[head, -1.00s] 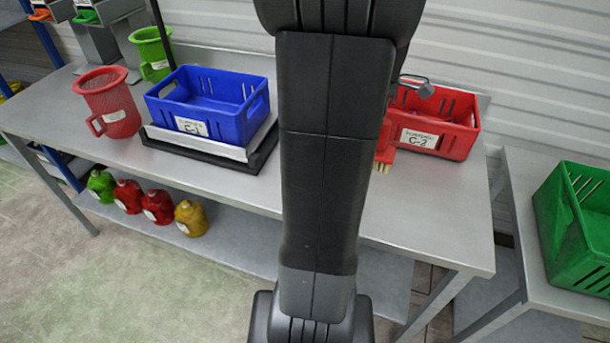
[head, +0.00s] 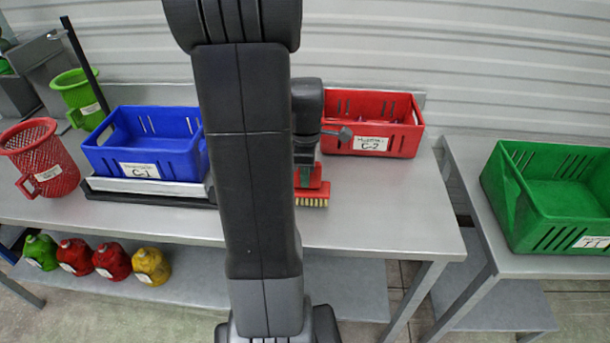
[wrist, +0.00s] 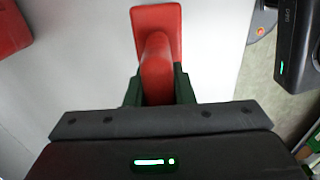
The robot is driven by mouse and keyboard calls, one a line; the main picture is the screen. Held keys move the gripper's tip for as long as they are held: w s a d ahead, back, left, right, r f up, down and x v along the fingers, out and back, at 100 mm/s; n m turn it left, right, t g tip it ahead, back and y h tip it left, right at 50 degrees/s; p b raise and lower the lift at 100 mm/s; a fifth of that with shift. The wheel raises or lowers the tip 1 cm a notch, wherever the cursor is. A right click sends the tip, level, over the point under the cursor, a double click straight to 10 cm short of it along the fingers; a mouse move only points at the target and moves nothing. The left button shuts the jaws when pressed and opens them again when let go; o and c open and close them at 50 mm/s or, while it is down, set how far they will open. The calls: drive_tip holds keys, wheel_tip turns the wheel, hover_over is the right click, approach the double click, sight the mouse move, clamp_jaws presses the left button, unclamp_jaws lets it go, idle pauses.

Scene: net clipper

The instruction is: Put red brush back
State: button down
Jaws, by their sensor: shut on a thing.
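The red brush (head: 313,193) has a red body and pale bristles pointing down. In the head view it is just right of my arm, over the steel table (head: 395,210) and in front of the red crate. My gripper (head: 305,174) is shut on its handle, partly hidden behind my arm. In the wrist view the brush (wrist: 157,45) sits between the green fingers of my gripper (wrist: 158,88), its head extending beyond them. I cannot tell whether the bristles touch the table.
The red crate C-2 (head: 372,144) stands behind the brush. The blue crate C-1 (head: 145,163) is on the left, with a red mesh jug (head: 42,160) beside it. A green crate (head: 560,200) stands on the right table. The steel table's right front is clear.

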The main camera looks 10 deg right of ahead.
drive_tip(key=shift+f, duration=0.45)
drive_tip(key=shift+f, duration=0.15)
drive_tip(key=c, duration=1.2)
unclamp_jaws()
drive_tip(key=shift+c, duration=0.2)
wheel_tip(320, 180, up, 12)
drive_tip(key=shift+r, duration=0.2)
